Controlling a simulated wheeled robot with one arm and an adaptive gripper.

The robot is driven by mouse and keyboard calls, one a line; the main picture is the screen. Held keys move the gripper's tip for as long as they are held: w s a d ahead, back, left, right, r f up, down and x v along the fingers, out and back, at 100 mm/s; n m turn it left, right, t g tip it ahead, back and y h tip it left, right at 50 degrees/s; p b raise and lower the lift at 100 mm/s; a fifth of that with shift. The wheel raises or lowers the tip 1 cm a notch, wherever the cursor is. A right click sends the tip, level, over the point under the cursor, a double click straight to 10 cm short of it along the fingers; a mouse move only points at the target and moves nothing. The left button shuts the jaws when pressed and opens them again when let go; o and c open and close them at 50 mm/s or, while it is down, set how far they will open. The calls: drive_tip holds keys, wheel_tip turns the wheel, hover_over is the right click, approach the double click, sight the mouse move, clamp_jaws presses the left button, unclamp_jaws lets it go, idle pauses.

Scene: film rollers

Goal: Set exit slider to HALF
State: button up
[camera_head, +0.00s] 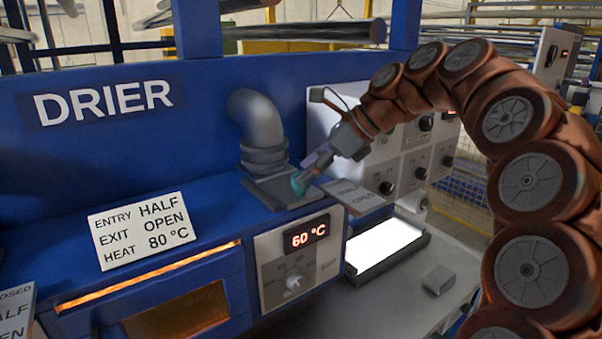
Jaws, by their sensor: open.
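My gripper (305,178) is small in view and open, with a teal fingertip and a purplish part showing. It appears beside the grey plate (268,199) under the bent pipe; I cannot tell if it touches. Just right of it is a grey label plate (358,198), partly covered, reading what looks like HALF and OPEN. I cannot clearly make out the exit slider or its position. A white sign (142,231) on the blue drier (60,170) reads ENTRY HALF, EXIT OPEN, HEAT 80 °C.
The bent grey pipe (258,130) stands close left of my gripper. A control box (300,262) with a knob shows 60 °C. A panel with several black knobs (387,188) stands behind. A bright lit panel (385,245) and a small grey block (438,280) are at right.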

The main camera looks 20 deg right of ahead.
drive_tip(key=shift+x, duration=1.1)
drive_tip(key=shift+c, duration=0.2)
clamp_jaws()
